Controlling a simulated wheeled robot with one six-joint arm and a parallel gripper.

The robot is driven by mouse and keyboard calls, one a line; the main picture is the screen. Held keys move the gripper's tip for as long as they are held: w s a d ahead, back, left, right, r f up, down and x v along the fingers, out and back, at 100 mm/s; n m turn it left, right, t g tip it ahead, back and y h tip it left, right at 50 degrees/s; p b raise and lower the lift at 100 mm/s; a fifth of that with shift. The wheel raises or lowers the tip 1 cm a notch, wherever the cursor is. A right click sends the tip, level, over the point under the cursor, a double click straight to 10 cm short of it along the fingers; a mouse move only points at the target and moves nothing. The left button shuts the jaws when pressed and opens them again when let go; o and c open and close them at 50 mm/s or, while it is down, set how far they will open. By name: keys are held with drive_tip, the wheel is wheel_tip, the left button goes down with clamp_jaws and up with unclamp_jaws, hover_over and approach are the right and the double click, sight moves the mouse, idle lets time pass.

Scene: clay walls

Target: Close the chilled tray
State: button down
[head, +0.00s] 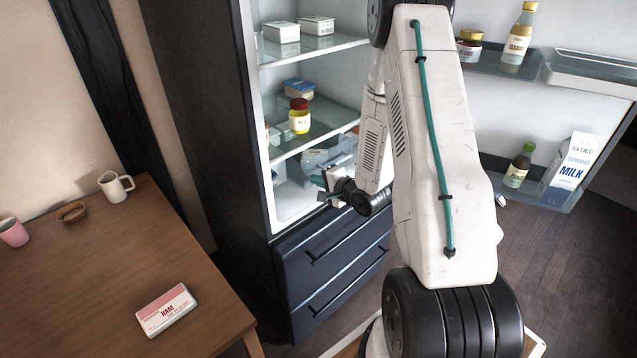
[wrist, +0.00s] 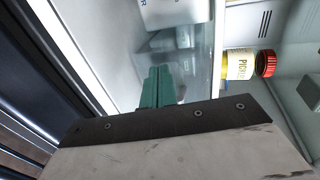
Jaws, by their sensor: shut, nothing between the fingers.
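The fridge stands open, and my gripper (head: 322,188) is at its lower compartment, below the lower glass shelf. In the wrist view the teal fingers (wrist: 158,88) are together with nothing between them. A clear, bluish tray (head: 318,156) with pale packets in it shows behind and above my gripper; this looks like the chilled tray. Part of a clear wall, probably the tray's, shows beyond the fingers in the wrist view (wrist: 203,72). My arm and gripper hide much of the tray, so I cannot tell how far out it is or whether the fingers touch it.
A yellow jar with a red lid (head: 299,116) stands on the lower glass shelf (head: 325,128). The open fridge door (head: 545,110) on the right holds bottles and a milk carton (head: 573,163). A wooden table (head: 95,265) with a ham pack (head: 166,309) is at left.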

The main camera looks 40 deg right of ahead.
drive_tip(key=shift+w, duration=0.45)
drive_tip(key=shift+w, duration=0.1)
drive_tip(key=w, duration=0.5)
drive_tip(key=w+a, duration=0.1)
drive_tip(key=w, duration=0.2)
drive_tip(key=shift+w+r, duration=0.15)
drive_tip(key=shift+w, duration=0.2)
